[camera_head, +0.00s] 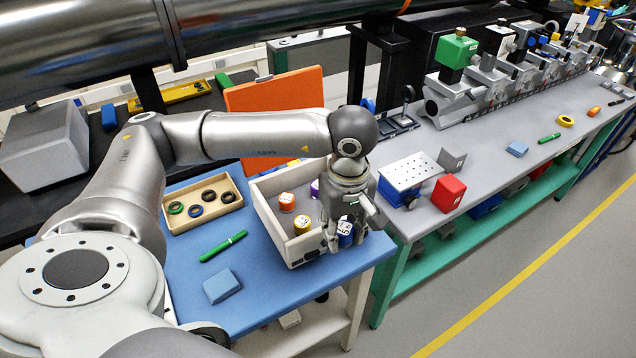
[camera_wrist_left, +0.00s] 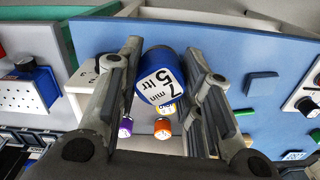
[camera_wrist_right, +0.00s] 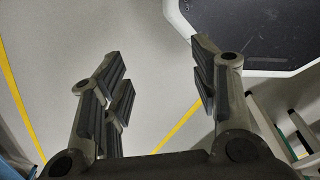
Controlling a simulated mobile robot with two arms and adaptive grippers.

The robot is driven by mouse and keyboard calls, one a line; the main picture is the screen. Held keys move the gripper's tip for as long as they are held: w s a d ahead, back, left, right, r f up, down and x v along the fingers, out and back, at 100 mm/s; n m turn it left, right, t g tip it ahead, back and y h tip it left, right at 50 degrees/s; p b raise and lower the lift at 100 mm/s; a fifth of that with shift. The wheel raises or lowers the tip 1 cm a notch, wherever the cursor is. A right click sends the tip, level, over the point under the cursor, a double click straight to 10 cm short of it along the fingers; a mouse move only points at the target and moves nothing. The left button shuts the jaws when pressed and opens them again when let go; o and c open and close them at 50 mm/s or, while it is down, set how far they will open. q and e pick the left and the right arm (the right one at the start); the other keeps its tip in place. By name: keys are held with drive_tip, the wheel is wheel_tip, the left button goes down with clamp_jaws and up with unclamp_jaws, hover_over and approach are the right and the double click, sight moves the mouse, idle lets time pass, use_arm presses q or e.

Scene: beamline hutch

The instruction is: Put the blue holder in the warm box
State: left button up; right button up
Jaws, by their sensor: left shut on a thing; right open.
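The blue holder (camera_head: 345,238) has a white label and is held between the fingers of my left gripper (camera_head: 347,230). In the left wrist view the blue holder (camera_wrist_left: 160,78) fills the gap between the fingers. The warm box (camera_head: 274,221) is a white open-topped box with its orange lid (camera_head: 276,108) raised behind it. Inside are an orange holder (camera_head: 287,202), a yellow holder (camera_head: 302,225) and a purple holder (camera_head: 315,188). The blue holder shows at the box's right front corner; its height is hard to tell. My right gripper (camera_wrist_right: 160,68) is open and empty above the floor.
A wooden tray (camera_head: 170,218) with several rings, a green pen (camera_head: 223,246) and a light-blue block (camera_head: 221,286) lie on the blue table left of the box. A perforated plate (camera_head: 410,171) and red block (camera_head: 448,193) stand on the bench to the right.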

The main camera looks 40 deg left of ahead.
sight(311, 207)
use_arm(q)
drive_tip(key=s+a+r+n+p, duration=0.25)
drive_tip(key=a+n+p, duration=0.5)
drive_tip(key=n, duration=0.75)
use_arm(e)
wheel_tip(311, 207, up, 9)
drive_tip(key=s+a, duration=0.1)
use_arm(q)
drive_tip(key=w+f+b, duration=0.2)
drive_tip(key=w+f, duration=0.1)
drive_tip(key=w, duration=0.1)
drive_tip(key=w+a+f+b, duration=0.1)
drive_tip(key=w+f+b, duration=0.1)
drive_tip(key=w+f, duration=0.1)
drive_tip(key=w+f+b, duration=0.2)
drive_tip(key=w+f, duration=0.1)
drive_tip(key=w, duration=0.3)
drive_tip(key=shift+a+f+b, duration=0.3)
drive_tip(key=shift+a+b, duration=0.05)
drive_tip(key=shift+a, duration=0.05)
drive_tip(key=shift+w+f+b, duration=0.25)
drive_tip(key=shift+f+b, duration=0.1)
wheel_tip(311, 207, down, 2)
drive_tip(key=shift+f+b, duration=0.25)
drive_tip(key=shift+b, duration=0.5)
drive_tip(key=shift+w+f, duration=0.1)
drive_tip(key=shift+f, duration=0.2)
use_arm(e)
wheel_tip(311, 207, down, 9)
drive_tip(key=shift+s, duration=0.2)
